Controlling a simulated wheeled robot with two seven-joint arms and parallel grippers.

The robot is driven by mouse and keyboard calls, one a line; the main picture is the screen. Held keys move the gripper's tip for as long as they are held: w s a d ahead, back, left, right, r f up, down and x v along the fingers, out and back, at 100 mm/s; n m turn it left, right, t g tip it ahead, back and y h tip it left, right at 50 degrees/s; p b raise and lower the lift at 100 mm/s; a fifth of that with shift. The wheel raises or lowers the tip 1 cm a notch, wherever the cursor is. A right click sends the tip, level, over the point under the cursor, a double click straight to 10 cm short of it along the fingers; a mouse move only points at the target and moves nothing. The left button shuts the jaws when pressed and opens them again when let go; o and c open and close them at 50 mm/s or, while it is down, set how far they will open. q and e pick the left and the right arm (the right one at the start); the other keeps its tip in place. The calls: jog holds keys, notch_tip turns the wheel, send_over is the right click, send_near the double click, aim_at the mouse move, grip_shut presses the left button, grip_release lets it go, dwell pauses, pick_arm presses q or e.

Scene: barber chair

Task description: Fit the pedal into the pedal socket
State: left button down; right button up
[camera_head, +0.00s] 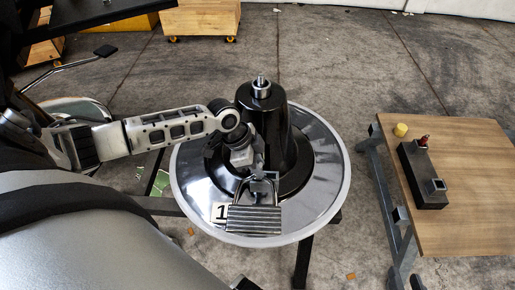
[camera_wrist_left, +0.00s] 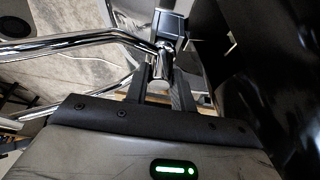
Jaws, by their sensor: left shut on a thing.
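The pedal (camera_head: 254,220) has a ribbed grey tread plate on a chrome frame and lies over the near part of the round chair base (camera_head: 330,190). My left gripper (camera_head: 262,172) is at the pedal's far end, close to the black column (camera_head: 262,105). In the left wrist view my left gripper (camera_wrist_left: 160,88) is shut on the pedal's chrome stem (camera_wrist_left: 161,68), with chrome bars running off to the left. A dark block (camera_wrist_left: 172,22) sits just beyond the stem; I cannot tell whether it is the pedal socket. The joint there is partly hidden by the gripper.
A wooden table (camera_head: 465,170) at the right holds a dark block (camera_head: 422,178), a red-topped item (camera_head: 423,141) and a yellow piece (camera_head: 401,130). Open floor lies behind the base.

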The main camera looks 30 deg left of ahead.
pick_arm(q)
jog(key=shift+f, duration=0.35)
dwell(0.5)
jog(key=c, duration=1.1)
grip_release()
jog(key=shift+f, duration=0.1)
